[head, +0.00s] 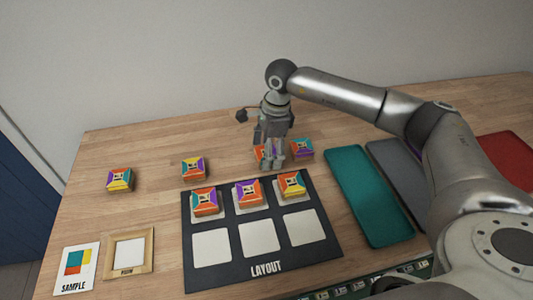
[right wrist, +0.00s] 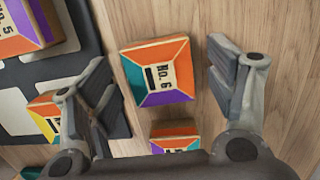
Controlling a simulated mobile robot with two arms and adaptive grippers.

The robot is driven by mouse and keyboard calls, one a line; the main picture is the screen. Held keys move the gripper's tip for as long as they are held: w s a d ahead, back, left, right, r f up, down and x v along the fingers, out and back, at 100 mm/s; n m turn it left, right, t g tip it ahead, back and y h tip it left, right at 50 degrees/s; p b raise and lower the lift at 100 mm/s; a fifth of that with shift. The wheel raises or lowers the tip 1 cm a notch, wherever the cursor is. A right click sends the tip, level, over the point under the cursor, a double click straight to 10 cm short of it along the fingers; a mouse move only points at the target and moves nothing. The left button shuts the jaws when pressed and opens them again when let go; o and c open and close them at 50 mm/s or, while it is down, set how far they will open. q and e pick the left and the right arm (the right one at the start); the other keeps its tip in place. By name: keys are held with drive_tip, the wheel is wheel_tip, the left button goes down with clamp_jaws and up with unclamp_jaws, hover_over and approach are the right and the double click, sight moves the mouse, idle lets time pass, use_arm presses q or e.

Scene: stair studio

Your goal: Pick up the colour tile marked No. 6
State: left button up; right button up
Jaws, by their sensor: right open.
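The No. 6 tile (right wrist: 156,72) lies flat on the wood, with orange, purple and teal sides and a pale label. In the right wrist view it is between the two fingers of my right gripper (right wrist: 165,95), with a gap on each side. The gripper is open and empty. In the head view this gripper (head: 271,158) points down over the No. 6 tile (head: 258,153), hiding much of it. I cannot tell how far the fingertips are above the table. My left gripper is out of view.
Another tile (head: 302,148) lies just right of No. 6. The dark layout board (head: 262,265) in front holds several tiles, including No. 5 (right wrist: 25,25). Two loose tiles (head: 120,180) (head: 194,168) lie left. A teal tray (head: 370,200) stands right, a sample card (head: 76,268) front left.

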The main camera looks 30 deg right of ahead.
drive_tip(key=shift+f, duration=0.5)
drive_tip(key=shift+c, duration=0.3)
drive_tip(key=c, duration=0.9)
drive_tip(key=shift+r, duration=0.1)
drive_tip(key=shift+c, duration=0.8)
drive_tip(key=shift+r, duration=0.1)
